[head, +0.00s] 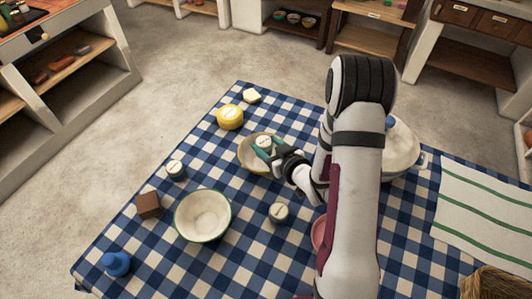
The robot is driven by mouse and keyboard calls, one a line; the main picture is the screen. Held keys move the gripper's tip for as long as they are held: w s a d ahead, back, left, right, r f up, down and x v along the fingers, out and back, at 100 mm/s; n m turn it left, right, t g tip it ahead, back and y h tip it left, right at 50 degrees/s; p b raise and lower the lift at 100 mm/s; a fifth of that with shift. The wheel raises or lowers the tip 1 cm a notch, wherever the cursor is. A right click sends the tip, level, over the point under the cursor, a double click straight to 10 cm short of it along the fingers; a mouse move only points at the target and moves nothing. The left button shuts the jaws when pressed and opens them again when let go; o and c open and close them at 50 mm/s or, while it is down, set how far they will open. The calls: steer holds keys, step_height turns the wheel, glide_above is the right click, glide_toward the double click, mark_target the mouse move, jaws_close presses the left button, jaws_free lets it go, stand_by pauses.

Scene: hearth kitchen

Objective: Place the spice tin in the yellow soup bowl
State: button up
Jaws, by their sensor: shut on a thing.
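My gripper (266,150) is shut on a small pale tin (263,141), which appears to be the spice tin. The tin appears within the bowl's outline. I cannot tell from this one view whether it hangs above the bowl or touches its inside. The gripper hides the bowl's right part.
Two similar tins (176,170) (279,212) stand on the checked cloth. A green-rimmed cream bowl (203,216), brown block (148,205), blue object (117,263), yellow round object (230,117) and pale piece (251,96) surround them. A white pot (403,150) and striped towel (485,215) lie right.

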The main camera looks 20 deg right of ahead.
step_height(320, 180, down, 4)
steer(key=shift+w+a+f, duration=0.1)
steer(key=shift+a, duration=0.05)
steer(key=shift+f, duration=0.15)
steer(key=o, duration=1.4)
